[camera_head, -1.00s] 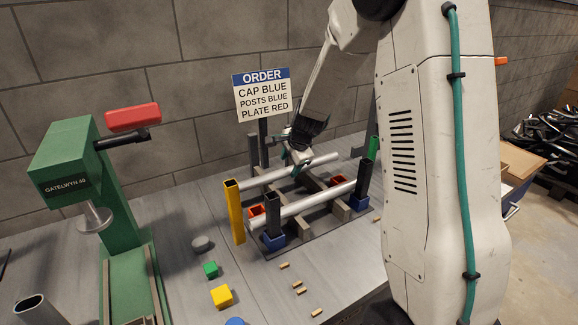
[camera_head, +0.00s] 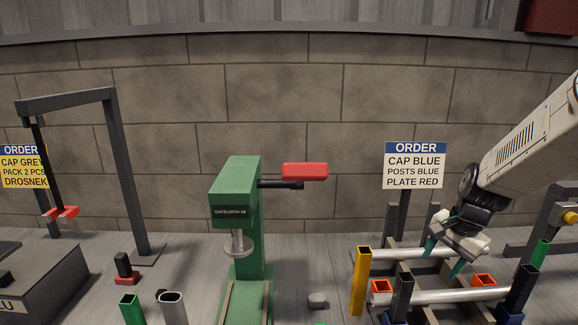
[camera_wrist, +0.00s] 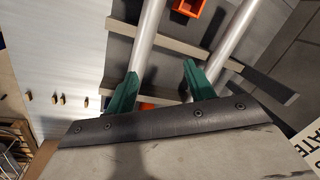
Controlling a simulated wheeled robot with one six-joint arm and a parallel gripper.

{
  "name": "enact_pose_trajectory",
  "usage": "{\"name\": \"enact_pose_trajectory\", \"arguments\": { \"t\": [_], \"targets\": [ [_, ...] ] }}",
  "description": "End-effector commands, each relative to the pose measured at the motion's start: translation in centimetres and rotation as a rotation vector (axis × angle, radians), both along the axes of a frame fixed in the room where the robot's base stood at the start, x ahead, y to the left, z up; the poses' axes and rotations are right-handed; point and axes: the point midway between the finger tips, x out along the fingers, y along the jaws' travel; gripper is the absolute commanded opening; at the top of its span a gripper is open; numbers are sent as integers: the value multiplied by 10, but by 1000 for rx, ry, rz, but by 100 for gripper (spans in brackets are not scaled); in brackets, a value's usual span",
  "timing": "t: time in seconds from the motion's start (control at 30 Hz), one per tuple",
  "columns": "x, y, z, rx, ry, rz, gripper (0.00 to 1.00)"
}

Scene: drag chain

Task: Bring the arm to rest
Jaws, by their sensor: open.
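My gripper (camera_head: 444,257) is at the right in the head view, pointing down over two silver rails of a fixture. The wrist view shows its two green fingers (camera_wrist: 160,72) spread apart with nothing held between them. The back rail (camera_head: 400,254) and the front rail (camera_head: 440,297) lie roughly parallel. One rail (camera_wrist: 146,35) passes beside the left finger in the wrist view. I cannot tell whether the fingers touch the rails. My arm reaches in from the right edge.
An order sign (camera_head: 415,165) stands behind the fixture. A yellow post (camera_head: 361,280) and dark posts (camera_head: 402,295) rise around the rails. A green press (camera_head: 238,205) with a red handle (camera_head: 304,171) stands mid-bench. A dark gantry (camera_head: 118,165) is at left.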

Motion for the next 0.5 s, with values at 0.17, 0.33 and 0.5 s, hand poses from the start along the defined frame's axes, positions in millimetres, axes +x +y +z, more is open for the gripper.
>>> {"name": "enact_pose_trajectory", "arguments": {
  "t": [0.17,0.33,0.5],
  "targets": [
    [-67,33,34,-31,67,312,54],
    [-142,60,67,-73,115,612,54],
    [-210,77,89,-130,131,845,54]
  ]
}}
